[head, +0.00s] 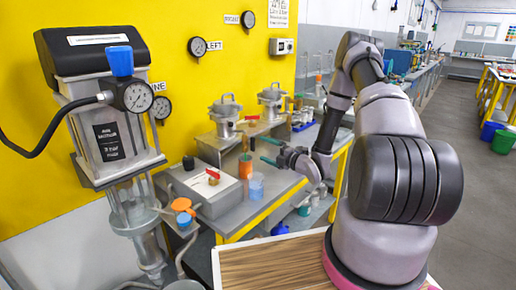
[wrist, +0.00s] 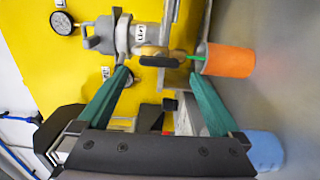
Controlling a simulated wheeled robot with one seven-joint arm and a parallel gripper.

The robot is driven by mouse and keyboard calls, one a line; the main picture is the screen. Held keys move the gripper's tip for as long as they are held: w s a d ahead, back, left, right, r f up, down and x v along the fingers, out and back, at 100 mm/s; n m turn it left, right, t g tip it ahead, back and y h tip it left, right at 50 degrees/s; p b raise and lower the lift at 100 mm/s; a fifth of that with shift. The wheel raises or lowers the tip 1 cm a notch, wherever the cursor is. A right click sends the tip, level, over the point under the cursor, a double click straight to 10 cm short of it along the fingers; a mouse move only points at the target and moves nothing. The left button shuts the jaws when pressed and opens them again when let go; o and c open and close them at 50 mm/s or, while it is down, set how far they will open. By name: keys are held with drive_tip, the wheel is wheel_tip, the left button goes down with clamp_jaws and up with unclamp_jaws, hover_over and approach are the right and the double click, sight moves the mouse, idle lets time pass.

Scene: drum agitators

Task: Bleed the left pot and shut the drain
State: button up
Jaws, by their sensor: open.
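The left pot (head: 226,112) is a grey lidded vessel on a bench stand; it shows sideways in the wrist view (wrist: 118,36) with a white label. Its yellow drain valve (wrist: 178,57) has a black handle (wrist: 160,61). A thin green streak, apparently liquid, runs from the valve outlet to an orange cup (wrist: 228,60), also seen in the head view (head: 245,166). My gripper (head: 264,150) is open with teal fingers, facing the drain. In the wrist view its fingertips (wrist: 160,74) lie either side of the black handle; contact cannot be told.
The right pot (head: 271,98) stands behind. Gauges (head: 198,47) hang on the yellow wall. A blue cup (head: 256,185) and a grey box with a red lever (head: 212,173) sit in front. A tall drum machine (head: 118,150) stands left.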

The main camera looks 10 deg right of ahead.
drive_tip(key=v, duration=0.5)
drive_tip(key=shift+s+d, duration=0.1)
drive_tip(key=shift+s, duration=0.1)
drive_tip(key=w+d+r+m+g+h, duration=0.1)
drive_tip(key=w+d+r+m+h, duration=0.1)
drive_tip(key=r+m+h, duration=0.3)
drive_tip(key=w+d+r+m+g+h, duration=0.1)
drive_tip(key=d+r+m, duration=0.1)
drive_tip(key=r, duration=0.5)
drive_tip(key=w+d+r+m+g+h, duration=0.1)
drive_tip(key=w+d+r+m+h, duration=0.1)
drive_tip(key=d+r+m+h, duration=0.3)
drive_tip(key=s+a+r+m+g, duration=0.1)
drive_tip(key=s+a+r+m, duration=0.1)
drive_tip(key=s+r+m, duration=0.65)
drive_tip(key=s+a+r+m+g+y, duration=0.1)
drive_tip(key=s+a+r+m, duration=0.2)
drive_tip(key=s, duration=0.5)
drive_tip(key=s+a+r+m+g, duration=0.1)
drive_tip(key=s+a+r+m, duration=0.2)
drive_tip(key=s, duration=0.6)
drive_tip(key=s+a+r+m+g+y, duration=0.1)
drive_tip(key=s+a+r+m, duration=0.2)
drive_tip(key=s, duration=0.6)
wheel_tip(320, 180, up, 3)
drive_tip(key=shift+f+g+y, duration=0.1)
drive_tip(key=shift+g+y, duration=0.2)
